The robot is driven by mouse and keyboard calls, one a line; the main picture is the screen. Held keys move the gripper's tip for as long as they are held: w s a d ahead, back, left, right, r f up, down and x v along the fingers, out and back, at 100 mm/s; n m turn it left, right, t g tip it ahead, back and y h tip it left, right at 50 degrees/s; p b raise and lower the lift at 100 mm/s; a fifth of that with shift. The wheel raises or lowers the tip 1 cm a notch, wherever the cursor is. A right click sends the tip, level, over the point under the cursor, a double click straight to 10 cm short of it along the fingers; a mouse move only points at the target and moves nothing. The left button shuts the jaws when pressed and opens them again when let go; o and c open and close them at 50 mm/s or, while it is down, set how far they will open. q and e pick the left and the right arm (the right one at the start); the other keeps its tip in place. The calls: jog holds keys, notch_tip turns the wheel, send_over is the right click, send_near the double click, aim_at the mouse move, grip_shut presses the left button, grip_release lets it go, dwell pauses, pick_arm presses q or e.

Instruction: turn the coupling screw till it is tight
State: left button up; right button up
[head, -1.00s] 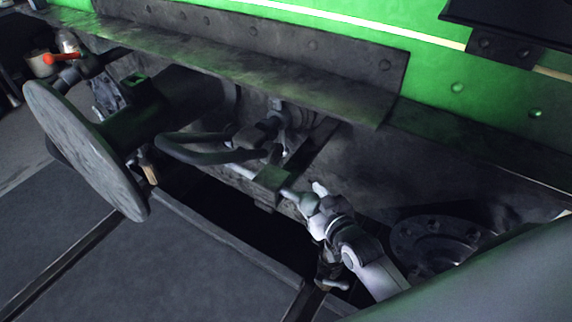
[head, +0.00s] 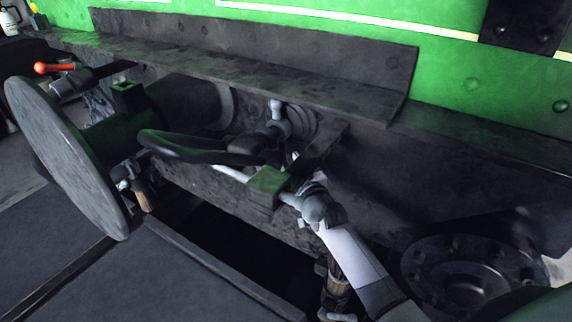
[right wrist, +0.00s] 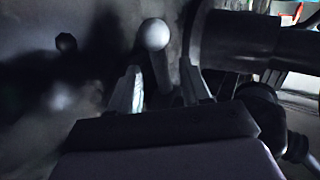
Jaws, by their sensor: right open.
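The coupling screw's ball-ended handle (head: 276,118) stands upright near the middle of the head view, in front of the dark beam. The dark coupling loop (head: 190,148) reaches out to the left from beside it. My right gripper (head: 262,160) is just below the handle, its arm coming in from the lower right. In the right wrist view the handle's pale ball (right wrist: 154,34) and stem show between the two open fingers (right wrist: 160,88). I cannot tell whether either finger touches the stem. The screw's thread is largely hidden.
A large round buffer (head: 62,155) sticks out at the left. An orange-ended lever (head: 52,68) is behind it. The dark beam's ledge (head: 230,75) overhangs the coupling. A dark round flanged part (head: 465,275) lies at the lower right. A dark gap (head: 225,235) opens below.

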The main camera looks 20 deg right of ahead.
jog(key=shift+w+a, duration=0.1)
jog(key=shift+w, duration=0.7)
pick_arm(q)
jog(key=shift+w+d+r, duration=0.15)
jog(key=shift+w+r, duration=0.05)
jog(key=shift+r, duration=0.1)
